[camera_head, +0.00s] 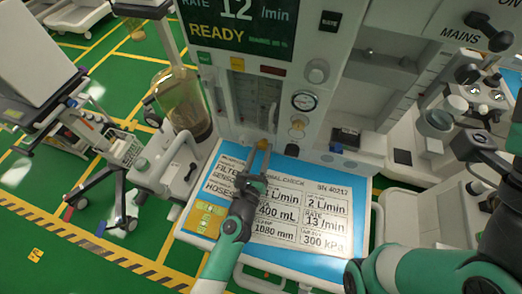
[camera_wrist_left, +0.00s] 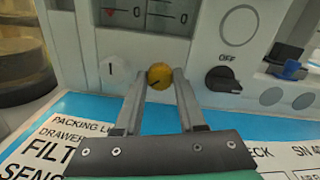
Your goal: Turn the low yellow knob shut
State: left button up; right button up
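The low yellow knob (camera_wrist_left: 160,76) is a small ball-like knob on the lower front panel of the anaesthesia machine. A short dark mark shows low on its face. It also shows in the head view (camera_head: 263,145). My left gripper (camera_wrist_left: 160,84) reaches up to it with one fingertip on each side. Thin gaps seem to show between fingertips and knob, so it looks open around the knob; contact is hard to make out. The left gripper also shows in the head view (camera_head: 262,151). My right gripper (camera_head: 480,152) is at the right edge, away from the panel; its fingers are unclear.
A white knob (camera_wrist_left: 118,75) marked I is left of the yellow knob, and a black OFF knob (camera_wrist_left: 222,80) is right. A blue-edged checklist board (camera_head: 290,215) lies below my left arm. A jar (camera_head: 182,103) stands left.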

pick_arm(q)
grip_shut()
jog(key=shift+m, duration=0.3)
jog(key=m, duration=0.3)
jog(key=shift+m, duration=1.6)
jog(key=o, duration=0.6)
grip_release()
